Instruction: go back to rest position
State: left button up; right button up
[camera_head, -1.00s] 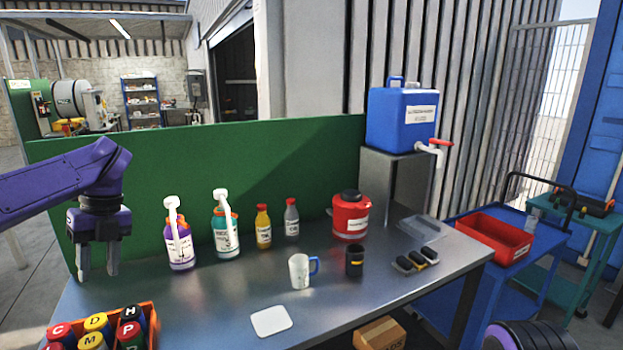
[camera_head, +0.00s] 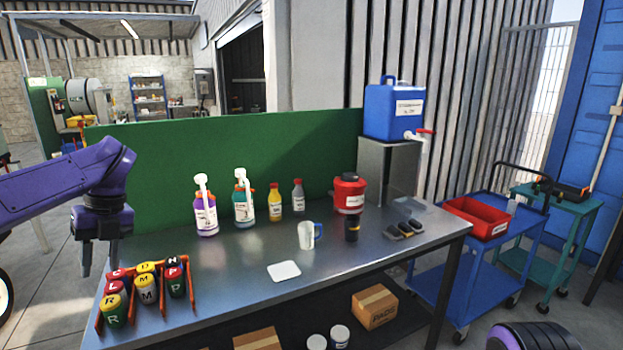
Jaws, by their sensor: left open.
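My left gripper (camera_head: 101,258) is at the left of the view, at the end of my purple arm. Its two dark fingers point down, apart and empty, beside the left end of the metal workbench (camera_head: 240,285). It is left of the orange rack (camera_head: 165,326) of several lettered bottles. Of my right arm only a dark rounded part with purple rings (camera_head: 535,337) shows at the bottom right; the right gripper itself is out of view.
On the bench stand two pump bottles (camera_head: 206,215), a yellow bottle (camera_head: 275,205), a grey bottle (camera_head: 298,198), a white mug (camera_head: 306,236), a black cup (camera_head: 352,230) and a red canister (camera_head: 349,195). A green panel (camera_head: 270,150) backs it. A blue cart (camera_head: 450,270) stands right.

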pick_arm(q)
jog(key=w+a+f+m+t+y, duration=0.35)
jog(key=w+f+m+y, duration=0.25)
jog(key=f+m+y, duration=0.4)
jog(key=s+d+f+m+t+h+b, duration=0.1)
jog(key=d+f+m+t, duration=0.35)
jog(key=f+m, duration=0.35)
jog(key=d+f+m+t+h+b, duration=0.1)
jog(key=d+f+m+t+h, duration=0.15)
jog(key=d+f+m, duration=0.4)
jog(key=s+d+f+m+h+b, duration=0.1)
jog(key=s+d+f+m+h, duration=0.3)
jog(key=s+f+m, duration=0.75)
jog(key=s+f+m+g+b, duration=0.1)
jog(key=s+f, duration=0.4)
jog(key=s, duration=0.3)
jog(key=s+f+m+g+h, duration=0.1)
jog(key=s+f+g, duration=0.1)
jog(key=s+f, duration=0.3)
jog(key=s+f+m+g+b, duration=0.1)
jog(key=s+f, duration=0.4)
jog(key=s, duration=0.6)
jog(key=shift+d+m+g+h+b, duration=0.3)
jog(key=shift+d+m+g+h, duration=0.05)
jog(key=shift+m+g, duration=0.2)
pick_arm(e)
jog(key=f, duration=0.5)
jog(key=shift+w+f, duration=0.25)
jog(key=shift+f, duration=0.15)
